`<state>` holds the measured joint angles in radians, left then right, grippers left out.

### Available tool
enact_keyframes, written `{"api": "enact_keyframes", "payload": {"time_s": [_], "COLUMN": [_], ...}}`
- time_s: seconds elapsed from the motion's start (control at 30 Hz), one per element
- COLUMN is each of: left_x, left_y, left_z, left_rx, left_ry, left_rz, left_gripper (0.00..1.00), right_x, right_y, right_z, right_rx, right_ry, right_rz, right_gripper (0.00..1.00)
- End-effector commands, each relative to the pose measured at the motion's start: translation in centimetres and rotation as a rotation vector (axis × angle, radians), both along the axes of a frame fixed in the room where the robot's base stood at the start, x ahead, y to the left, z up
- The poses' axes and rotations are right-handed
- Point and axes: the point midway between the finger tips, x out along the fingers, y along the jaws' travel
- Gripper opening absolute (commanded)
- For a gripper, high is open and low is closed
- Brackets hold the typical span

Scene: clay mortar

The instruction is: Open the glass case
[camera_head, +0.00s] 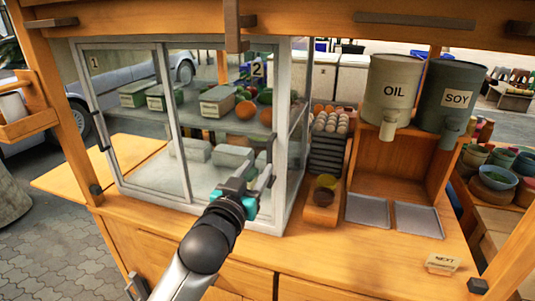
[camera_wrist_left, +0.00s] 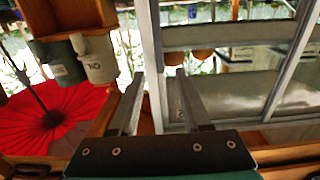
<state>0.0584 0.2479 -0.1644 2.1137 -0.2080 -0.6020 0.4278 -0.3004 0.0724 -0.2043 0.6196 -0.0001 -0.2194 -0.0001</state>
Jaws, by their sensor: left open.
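The glass case (camera_head: 163,110) stands on the wooden counter, with a white frame and glass panels marked 1 and 2. Its panels look shut. A dark handle (camera_head: 103,132) is on the left panel's edge, and another dark handle (camera_head: 270,147) is near the right front post. My left gripper (camera_head: 258,174) is open in front of the right panel, just below that right handle. In the left wrist view the open fingers (camera_wrist_left: 160,98) point at the case's pale frame post (camera_wrist_left: 153,45). I cannot tell whether they touch the handle or frame. My right gripper is not in view.
Inside the case, shelves hold boxes and orange produce (camera_head: 245,110). To the right are an egg rack (camera_head: 330,122), OIL (camera_head: 393,90) and SOY (camera_head: 453,98) dispensers, and metal trays (camera_head: 368,211). A wooden post (camera_head: 233,25) hangs above the case front.

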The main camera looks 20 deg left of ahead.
Motion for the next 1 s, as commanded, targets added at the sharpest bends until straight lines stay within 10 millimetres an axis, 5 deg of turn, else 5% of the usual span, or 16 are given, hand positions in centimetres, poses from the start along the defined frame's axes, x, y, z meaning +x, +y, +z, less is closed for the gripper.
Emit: {"api": "enact_keyframes", "payload": {"time_s": [0.5,1.0], "left_x": [7.0,7.8], "left_y": [-0.3,-0.3], "left_z": [0.0,0.0], "left_rx": [0.000,0.000], "left_ry": [-0.001,0.000], "left_rz": [-0.001,-0.001], "left_gripper": [0.47,0.43], "right_x": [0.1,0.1], "right_y": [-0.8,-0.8], "right_z": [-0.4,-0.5], "right_rx": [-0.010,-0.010], "right_ry": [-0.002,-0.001], "right_rz": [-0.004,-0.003], "right_gripper": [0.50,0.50]}}
